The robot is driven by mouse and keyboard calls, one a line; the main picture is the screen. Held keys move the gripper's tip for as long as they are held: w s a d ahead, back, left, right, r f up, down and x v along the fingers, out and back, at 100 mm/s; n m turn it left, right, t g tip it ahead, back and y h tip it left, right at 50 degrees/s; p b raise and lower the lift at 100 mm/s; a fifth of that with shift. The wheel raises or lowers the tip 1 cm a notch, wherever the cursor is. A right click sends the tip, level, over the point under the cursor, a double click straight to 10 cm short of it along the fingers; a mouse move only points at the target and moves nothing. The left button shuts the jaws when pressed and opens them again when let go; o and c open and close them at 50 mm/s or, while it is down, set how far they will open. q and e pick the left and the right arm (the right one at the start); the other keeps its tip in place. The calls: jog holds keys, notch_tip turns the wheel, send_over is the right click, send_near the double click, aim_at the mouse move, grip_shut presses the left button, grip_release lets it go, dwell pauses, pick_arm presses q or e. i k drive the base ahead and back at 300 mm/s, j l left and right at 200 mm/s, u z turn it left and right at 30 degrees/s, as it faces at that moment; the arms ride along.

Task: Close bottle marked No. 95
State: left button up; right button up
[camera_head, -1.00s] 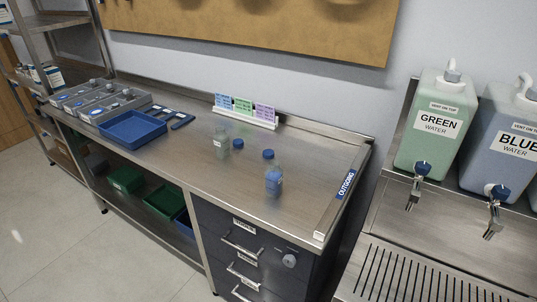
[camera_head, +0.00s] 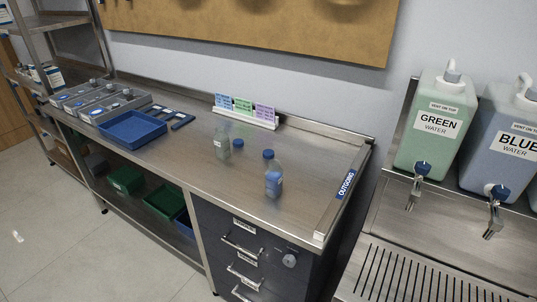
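A clear bottle with blue liquid (camera_head: 273,183) stands upright on the steel bench, toward its right front. A blue cap (camera_head: 268,154) shows at its top; whether it is screwed down I cannot tell. A second clear bottle with pale greenish contents (camera_head: 222,147) stands to its left and farther back, and no cap shows on it. A loose blue cap (camera_head: 238,143) lies on the bench just right of that bottle. The labels are too small to read, so I cannot tell which bottle is No. 95. Neither gripper is in view.
A card stand (camera_head: 245,117) is at the bench's back edge. A blue tray (camera_head: 132,128) and grey bins (camera_head: 100,100) stand at the left. An outgoing strip (camera_head: 346,184) marks the right end. Green (camera_head: 437,125) and blue (camera_head: 507,145) water containers stand farther right.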

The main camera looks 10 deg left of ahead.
aim_at(274, 175)
jog(key=j+z, duration=0.1)
jog(key=z, duration=0.65)
jog(key=j+z, duration=0.25)
jog(key=j, duration=0.2)
jog(key=j+z, duration=0.3)
jog(key=j, duration=0.15)
jog(key=k+j+z, duration=0.25)
jog(key=j, duration=0.2)
jog(key=j+z, duration=0.25)
jog(key=j, duration=0.2)
jog(key=k+j, duration=0.15)
jog(key=j, duration=0.15)
jog(key=k+j, duration=0.1)
jog(key=j, duration=0.2)
jog(key=k+j, duration=0.15)
jog(key=j, duration=0.2)
